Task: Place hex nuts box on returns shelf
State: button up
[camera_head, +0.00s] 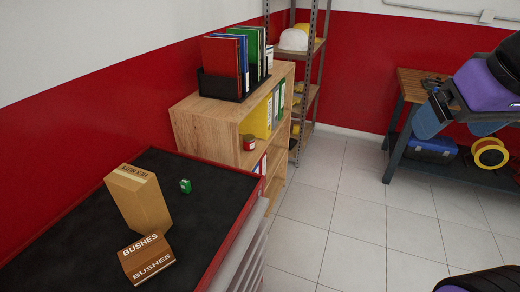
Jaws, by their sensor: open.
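The hex nuts box (140,203) is a tall tan carton standing upright on the black top of a red-edged cabinet (60,235). Its lettering shows upside down near the top. My gripper (453,122), with purple and blue parts, is at the right edge, open and apart from the box, with nothing seen between its fingers. A wooden shelf unit (205,122) stands beyond the cabinet, and a grey metal rack (307,90) stands behind it. No label shows which is the returns shelf.
A brown bushes box (146,259) lies just in front of the hex nuts box. A small green item (185,186) sits to its right. Binders (222,62) fill a black holder on the wooden unit. A workbench (412,80) stands at right. The tiled floor (345,210) between is clear.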

aim_at(137, 184)
jog(key=shift+w, duration=0.1)
jog(key=w+a+f+n+t+y, duration=0.2)
jog(key=w+a+f+n, duration=0.2)
jog(key=w+a, duration=0.5)
jog(key=w+a+f+n+t+y, duration=0.1)
jog(key=w+a+f+n+y, duration=0.15)
jog(key=w+a, duration=0.65)
jog(key=s+a+f+n+g+y, duration=0.1)
jog(key=s+a+f+n+y, duration=0.15)
jog(key=a, duration=0.55)
jog(key=s+a+f+n+y, duration=0.2)
jog(key=s+a+f+y, duration=0.15)
jog(key=a, duration=0.55)
jog(key=s+a+f+n+g+y, duration=0.1)
jog(key=s+a+f+n+y, duration=0.2)
jog(key=a, duration=0.5)
jog(key=shift+m+h, duration=0.25)
jog(key=shift+m, duration=0.45)
jog(key=x, duration=0.7)
jog(key=f+x, duration=0.1)
jog(key=x, duration=0.3)
jog(key=shift+s, duration=0.2)
